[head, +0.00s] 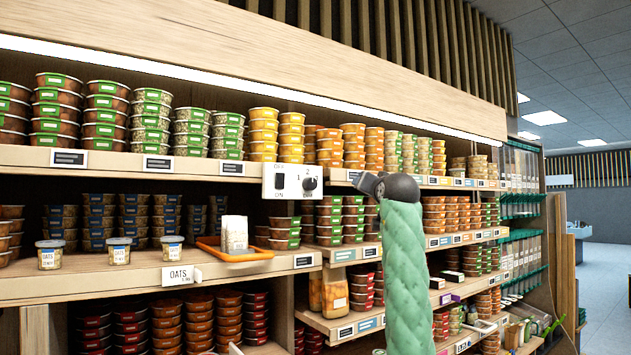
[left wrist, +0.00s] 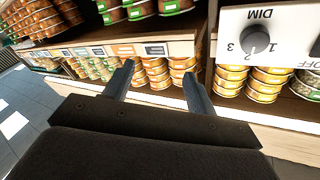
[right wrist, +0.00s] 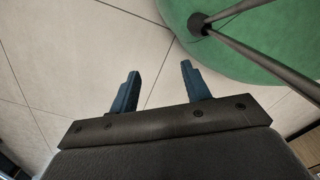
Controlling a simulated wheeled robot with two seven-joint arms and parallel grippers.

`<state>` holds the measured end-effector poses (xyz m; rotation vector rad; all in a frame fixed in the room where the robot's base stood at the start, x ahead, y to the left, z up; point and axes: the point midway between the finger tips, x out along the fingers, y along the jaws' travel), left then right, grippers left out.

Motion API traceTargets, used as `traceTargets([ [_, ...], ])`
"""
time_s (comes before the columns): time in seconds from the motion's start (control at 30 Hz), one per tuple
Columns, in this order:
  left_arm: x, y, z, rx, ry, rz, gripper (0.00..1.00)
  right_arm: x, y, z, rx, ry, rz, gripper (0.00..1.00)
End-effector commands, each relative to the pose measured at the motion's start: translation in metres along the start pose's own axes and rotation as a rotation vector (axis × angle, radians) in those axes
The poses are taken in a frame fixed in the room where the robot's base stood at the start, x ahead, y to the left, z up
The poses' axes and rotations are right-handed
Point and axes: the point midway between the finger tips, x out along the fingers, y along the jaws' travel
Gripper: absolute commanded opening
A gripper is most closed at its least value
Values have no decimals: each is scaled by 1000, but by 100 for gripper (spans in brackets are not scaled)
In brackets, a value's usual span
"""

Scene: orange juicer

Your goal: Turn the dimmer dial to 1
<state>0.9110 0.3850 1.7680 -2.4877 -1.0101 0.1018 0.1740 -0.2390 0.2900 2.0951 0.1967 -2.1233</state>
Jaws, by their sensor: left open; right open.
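A white control panel (head: 291,182) is on the front edge of a shelf. It carries a grey dimmer dial (head: 309,184) with the numbers 1, 2 and 3 around it and a dark switch (head: 279,183) marked OFF and ON. My left gripper (head: 355,179) is open and empty, to the right of the panel and apart from the dial. My right gripper (right wrist: 160,72) is open and empty above a tiled floor; the head view does not show it.
Shelves packed with stacked food tubs lie behind and around the panel. An orange tray (head: 235,253) with a white stack of packets (head: 234,233) sits on the lower shelf at left, beside an OATS label (head: 177,276). Price labels line the shelf edges.

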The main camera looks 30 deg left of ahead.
Motion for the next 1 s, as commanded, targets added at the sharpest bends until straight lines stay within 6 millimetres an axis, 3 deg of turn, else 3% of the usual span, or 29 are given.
traceTargets([
  [0.03, -1, -24, -5, 53, -36, -55, 57, 8, 1, 18, -2, -2, 1, 47],
  [0.1, -3, -52, 1, 156, -106, -129, 57, 19, 1, 38, -5, 10, 2, 47],
  [0.2, -7, -79, 14, 317, -213, -209, 57, 30, 2, 58, -9, 41, 3, 47],
  [0.3, -11, -94, 26, 457, -301, -249, 57, 35, 2, 64, -11, 80, 3, 47],
  [0.47, -14, -100, 32, 581, -361, -255, 57, 35, 2, 61, -14, 120, 3, 47],
  [0.67, -12, -102, 33, 612, -372, -253, 57, 34, 2, 65, -14, 126, 3, 47],
  [1.0, 15, -114, 38, 610, -372, -253, 57, 23, 2, 98, -14, 104, 2, 47],
])
